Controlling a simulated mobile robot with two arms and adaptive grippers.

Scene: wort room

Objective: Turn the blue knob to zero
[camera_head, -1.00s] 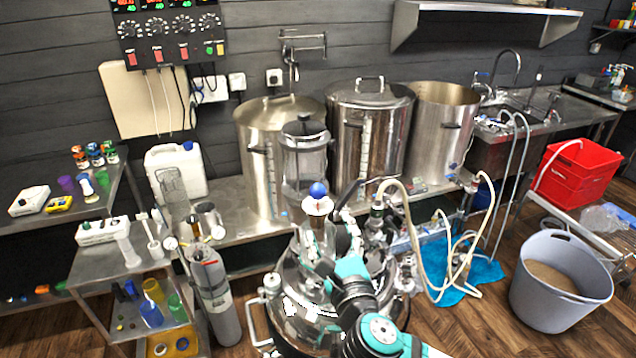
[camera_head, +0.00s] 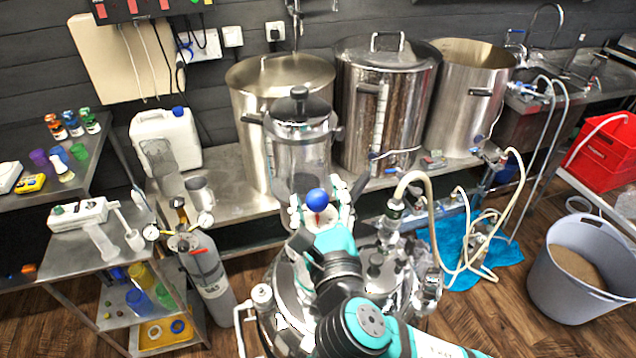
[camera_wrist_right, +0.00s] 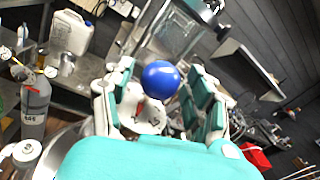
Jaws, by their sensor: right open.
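The blue knob (camera_head: 317,199) is a round ball on top of a small white-and-red fitting above the steel vessel (camera_head: 283,305). In the right wrist view the blue knob (camera_wrist_right: 161,79) lies between the two fingers. My right gripper (camera_head: 318,205) is open, with a finger on each side of the knob. In the wrist view a gap shows on the left, and the right finger (camera_wrist_right: 203,95) looks closer to the ball; contact cannot be told. A white dial with dark marks (camera_wrist_right: 143,112) shows partly below the knob. My left gripper is not in view.
A clear cylinder with a black top (camera_head: 301,140) stands just behind the knob. Large steel pots (camera_head: 385,100) line the bench behind. A grey gas cylinder (camera_head: 209,285) with gauges stands to the left. Hoses (camera_head: 455,240) and a grey bucket (camera_head: 570,275) are on the right.

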